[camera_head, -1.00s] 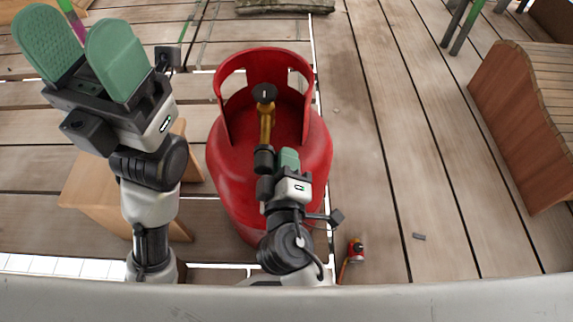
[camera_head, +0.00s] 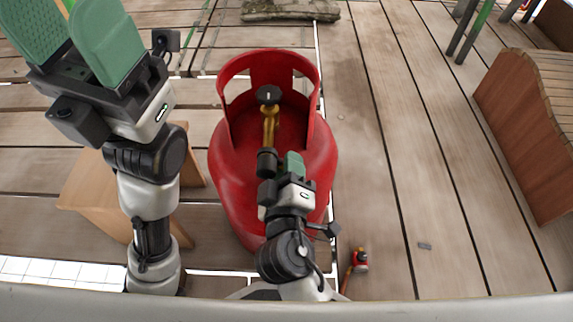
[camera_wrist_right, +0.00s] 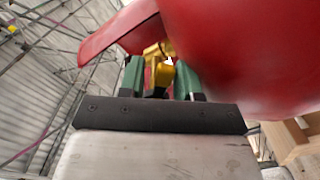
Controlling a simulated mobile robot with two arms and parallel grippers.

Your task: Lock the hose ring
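A red gas cylinder (camera_head: 232,163) stands on the plank deck, its collar open toward me. Its brass valve (camera_head: 270,130) has a black round knob (camera_head: 268,94) on top and a black collar (camera_head: 267,162), perhaps the hose ring, at its near end. My right gripper (camera_head: 285,165) is close by this collar. In the right wrist view its two green fingers (camera_wrist_right: 158,78) stand apart, with a yellow-brass part (camera_wrist_right: 164,76) seen between them and gaps beside it; contact is unclear. My left gripper (camera_head: 72,35) is raised at the upper left, open and empty.
A wooden stool-like piece (camera_head: 95,190) stands left of the cylinder, behind my left arm. A wooden bench (camera_head: 520,130) is at the far right. The deck between is mostly clear.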

